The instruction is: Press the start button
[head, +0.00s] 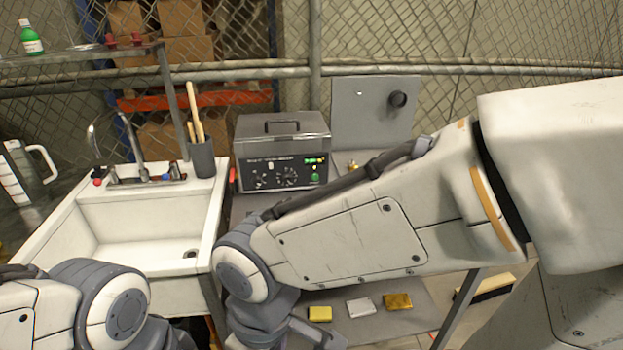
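A grey tank unit (282,150) with a dark front panel and a closed lid with a handle stands on the bench behind my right arm. Its panel carries two dials, a small lit green display (315,160) and a round green button (315,178) below the display at the right. The button is uncovered, and my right forearm passes in front of and below it. My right arm reaches down to the bottom edge, where its gripper fingers do not show. My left arm shows only at the bottom left corner, its gripper out of frame.
A white sink (150,222) with a faucet lies left of the tank. A grey cup (202,160) with wooden sticks stands on its rim. A grey board (375,112) with a black knob stands behind. A lower shelf (340,328) holds several small blocks.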

